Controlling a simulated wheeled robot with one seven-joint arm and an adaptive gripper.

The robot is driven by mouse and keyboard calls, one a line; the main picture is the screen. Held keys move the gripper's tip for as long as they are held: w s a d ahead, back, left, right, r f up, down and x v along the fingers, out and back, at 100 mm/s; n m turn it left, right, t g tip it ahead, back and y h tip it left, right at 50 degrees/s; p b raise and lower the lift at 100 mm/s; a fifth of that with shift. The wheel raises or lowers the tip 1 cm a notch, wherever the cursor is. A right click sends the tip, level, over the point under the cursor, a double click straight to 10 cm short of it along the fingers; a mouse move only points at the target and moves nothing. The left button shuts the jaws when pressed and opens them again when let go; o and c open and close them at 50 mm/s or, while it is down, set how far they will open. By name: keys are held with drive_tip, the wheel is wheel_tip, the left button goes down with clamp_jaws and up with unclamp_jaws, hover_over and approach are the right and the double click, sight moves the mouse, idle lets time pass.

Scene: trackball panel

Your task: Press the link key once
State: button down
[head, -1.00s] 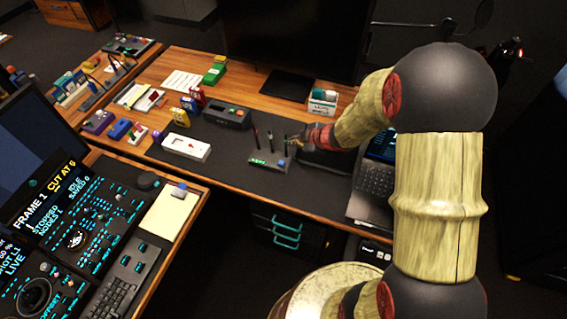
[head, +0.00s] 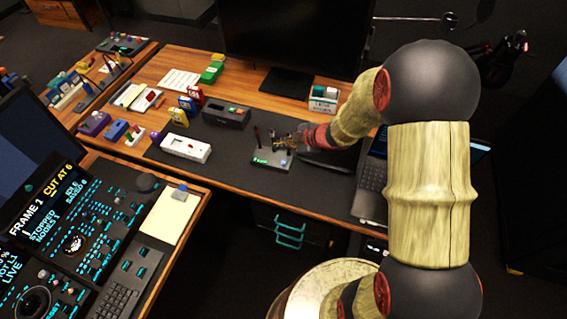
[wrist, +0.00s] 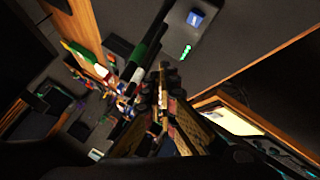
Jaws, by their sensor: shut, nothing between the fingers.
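A small grey device (head: 262,158) with upright dark antennas and a green lit readout stands on the dark desk mat. In the wrist view the device (wrist: 215,45) fills the top right, with a blue key (wrist: 197,18) on a dark square and green lit lettering below it. The key's label is too small to read, so I cannot tell for sure that it is the link key. My gripper (head: 281,143) is shut and empty, over the back right part of the device and hiding some antennas. In the wrist view the gripper (wrist: 161,72) is apart from the blue key.
An antenna (wrist: 147,45) rises close beside the gripper in the wrist view. A black box (head: 227,114) and a white box (head: 186,147) stand to the left on the mat (head: 225,175). A laptop (head: 372,180) is at right, a monitor (head: 290,40) behind.

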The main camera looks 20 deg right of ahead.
drive_tip(key=b, duration=0.6)
hover_over(283, 163)
wheel_tip(283, 163, down, 6)
drive_tip(key=shift+r, duration=0.1)
drive_tip(key=shift+f+b, duration=0.45)
drive_tip(key=shift+f, duration=0.5)
drive_tip(key=shift+f, duration=0.15)
drive_tip(key=shift+f, duration=0.3)
drive_tip(key=shift+f, duration=0.4)
idle(0.7)
drive_tip(key=shift+r, duration=0.15)
idle(0.3)
drive_tip(key=shift+r+p, duration=0.75)
drive_tip(key=shift+p, duration=0.05)
